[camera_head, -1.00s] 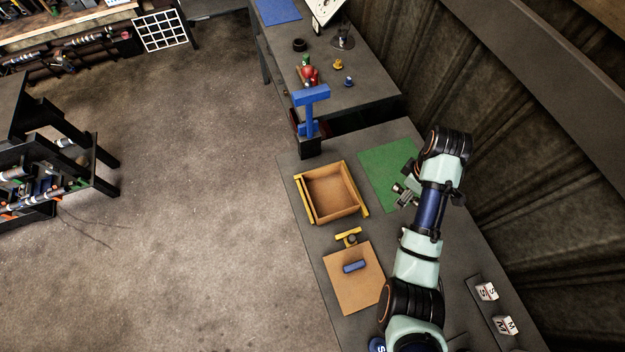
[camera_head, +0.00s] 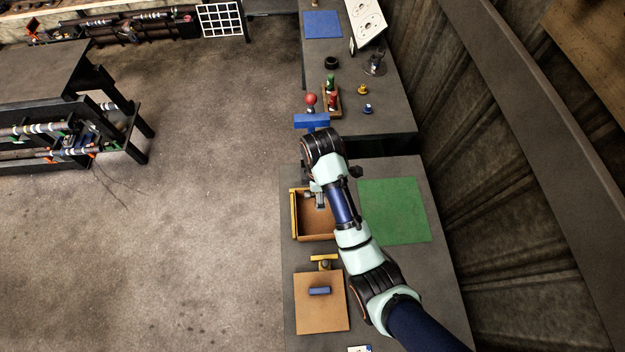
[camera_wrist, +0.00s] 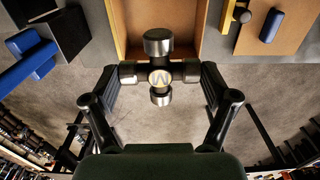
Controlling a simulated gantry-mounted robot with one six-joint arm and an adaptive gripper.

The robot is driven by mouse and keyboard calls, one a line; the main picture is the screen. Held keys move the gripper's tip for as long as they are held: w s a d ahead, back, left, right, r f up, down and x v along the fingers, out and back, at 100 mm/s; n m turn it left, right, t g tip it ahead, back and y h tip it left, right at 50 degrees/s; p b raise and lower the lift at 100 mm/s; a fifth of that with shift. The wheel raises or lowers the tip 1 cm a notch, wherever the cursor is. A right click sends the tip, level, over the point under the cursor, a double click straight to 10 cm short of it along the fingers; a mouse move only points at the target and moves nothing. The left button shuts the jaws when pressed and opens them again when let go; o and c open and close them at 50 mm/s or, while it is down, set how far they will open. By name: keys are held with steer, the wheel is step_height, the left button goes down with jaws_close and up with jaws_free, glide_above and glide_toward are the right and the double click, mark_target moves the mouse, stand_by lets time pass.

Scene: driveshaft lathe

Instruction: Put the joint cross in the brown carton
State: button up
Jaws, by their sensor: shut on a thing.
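The joint cross (camera_wrist: 159,74), dark with metallic end caps, is held between the two fingers of my gripper (camera_wrist: 160,76) in the wrist view. The fingers press on two opposite arms of it. The brown carton (camera_head: 294,218) is an open box with yellow strips on its sides, on the grey bench. In the head view my gripper (camera_head: 319,190) and the cross are over the far part of the carton. In the wrist view the carton (camera_wrist: 121,28) lies behind the cross, and the cross's lower part shows against the floor. My arm hides part of the carton.
A green mat (camera_head: 400,215) lies right of the carton. Nearer are a yellow part (camera_head: 323,259) and a brown board (camera_head: 320,318) with a blue block (camera_head: 319,291). Open floor is at left.

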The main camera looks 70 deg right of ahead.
steer(key=b, duration=0.7)
glide_above(317, 217)
step_height(317, 217, down, 7)
step_height(317, 217, down, 8)
steer(key=shift+r+p, duration=0.15)
steer(key=shift+p, duration=0.15)
steer(key=shift+f+b, duration=0.45)
steer(key=shift+f, duration=2.15)
steer(key=shift+f, duration=0.15)
steer(key=o, duration=1.3)
